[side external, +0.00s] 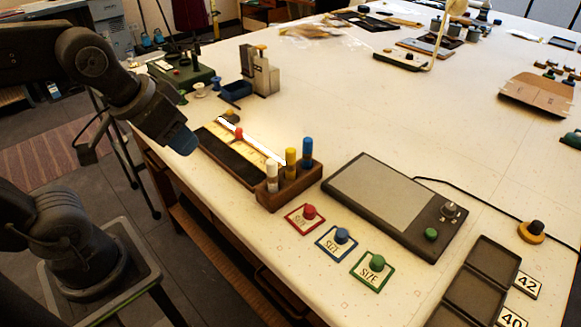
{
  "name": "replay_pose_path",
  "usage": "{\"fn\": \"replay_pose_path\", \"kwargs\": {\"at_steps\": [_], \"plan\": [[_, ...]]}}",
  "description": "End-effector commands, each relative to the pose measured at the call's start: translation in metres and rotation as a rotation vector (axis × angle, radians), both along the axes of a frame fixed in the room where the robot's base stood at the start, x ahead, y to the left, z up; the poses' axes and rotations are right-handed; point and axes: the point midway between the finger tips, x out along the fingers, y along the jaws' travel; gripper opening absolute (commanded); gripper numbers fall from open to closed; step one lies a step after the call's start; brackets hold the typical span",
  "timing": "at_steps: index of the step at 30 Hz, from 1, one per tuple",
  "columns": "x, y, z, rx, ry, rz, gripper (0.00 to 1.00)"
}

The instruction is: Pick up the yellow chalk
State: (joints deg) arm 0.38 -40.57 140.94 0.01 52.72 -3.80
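The yellow chalk (290,161) stands upright in the brown wooden holder (288,194). It is between the white chalk (272,176) on its left and the blue chalk (307,150) on its right. The lower ends of the chalks are hidden in the holder.
A long dark tray (228,155) with a pale ruler-like strip and a red knob lies just left of the holder. Red (307,216), blue (340,239) and green (373,268) knobbed size plates lie in front. A grey tablet device (380,194) is to the right.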

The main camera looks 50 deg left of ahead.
Motion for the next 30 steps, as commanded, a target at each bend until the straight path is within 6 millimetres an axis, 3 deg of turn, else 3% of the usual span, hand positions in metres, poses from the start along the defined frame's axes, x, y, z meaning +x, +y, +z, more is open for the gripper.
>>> {"fn": "replay_pose_path", "kwargs": {"at_steps": [9,18,24,30], "plan": [[0.083,-0.021,0.030,-0.207,0.216,0.504,0.35],[0.163,-0.051,0.020,-0.285,0.378,1.041,0.35],[0.184,-0.060,0.010,-0.288,0.409,1.208,0.35],[0.185,-0.061,-0.015,-0.287,0.413,1.229,0.35]]}}
